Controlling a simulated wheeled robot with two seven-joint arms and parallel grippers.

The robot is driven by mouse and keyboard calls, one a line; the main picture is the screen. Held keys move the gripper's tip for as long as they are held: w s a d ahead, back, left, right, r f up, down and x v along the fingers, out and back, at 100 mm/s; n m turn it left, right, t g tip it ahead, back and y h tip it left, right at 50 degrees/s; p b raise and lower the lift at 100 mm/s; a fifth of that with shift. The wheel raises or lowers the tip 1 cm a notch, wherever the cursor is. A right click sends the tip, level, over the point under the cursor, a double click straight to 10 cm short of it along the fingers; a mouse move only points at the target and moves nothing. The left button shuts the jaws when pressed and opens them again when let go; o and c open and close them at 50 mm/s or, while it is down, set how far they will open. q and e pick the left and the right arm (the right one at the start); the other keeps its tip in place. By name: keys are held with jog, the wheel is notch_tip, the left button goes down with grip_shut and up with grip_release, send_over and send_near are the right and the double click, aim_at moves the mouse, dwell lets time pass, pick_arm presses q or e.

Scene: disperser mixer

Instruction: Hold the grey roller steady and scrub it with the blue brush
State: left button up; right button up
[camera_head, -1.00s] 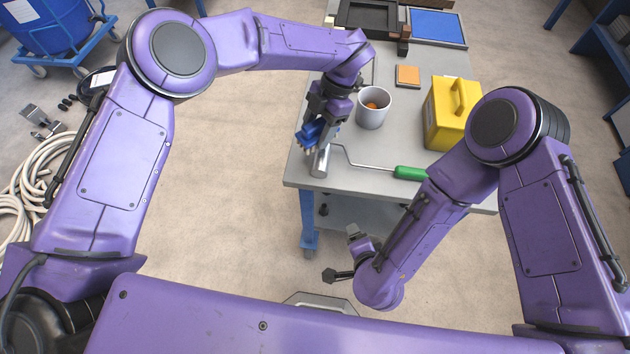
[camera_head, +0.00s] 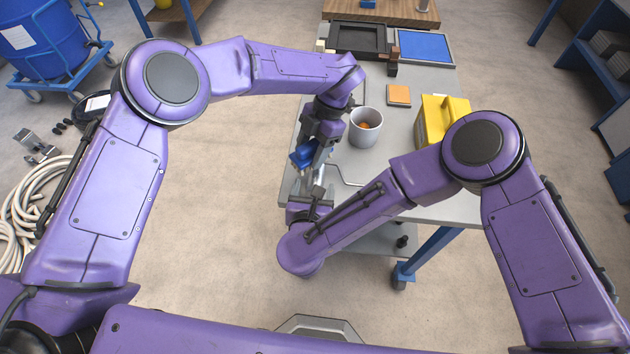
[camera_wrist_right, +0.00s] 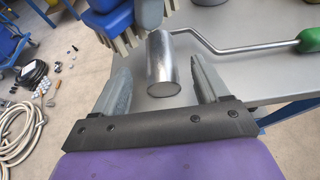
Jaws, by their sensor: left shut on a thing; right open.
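The grey roller (camera_wrist_right: 160,60) lies at the near left corner of the table, its metal rod leading to a green handle (camera_wrist_right: 310,40). In the head view the roller is partly hidden by my grippers, and my right arm covers the handle. My left gripper (camera_head: 310,148) is shut on the blue brush (camera_head: 302,157). The brush's bristles show just beyond the roller in the right wrist view (camera_wrist_right: 105,20); whether they touch it I cannot tell. My right gripper (camera_wrist_right: 160,68) is open, with one finger on each side of the roller's near end and visible gaps between.
On the table (camera_head: 385,175), a grey mug (camera_head: 365,128) with something orange inside stands right of my left gripper. A yellow box (camera_head: 440,118), an orange pad (camera_head: 398,95), a black tray (camera_head: 360,40) and a blue panel (camera_head: 425,47) are farther back.

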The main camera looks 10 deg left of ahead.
aim_at(316, 179)
jog(key=x, duration=0.5)
jog(key=shift+w+f, duration=0.1)
jog(key=shift+w, duration=0.1)
jog(key=c, duration=1.2)
jog(key=o, duration=0.3)
jog(key=shift+c, duration=0.7)
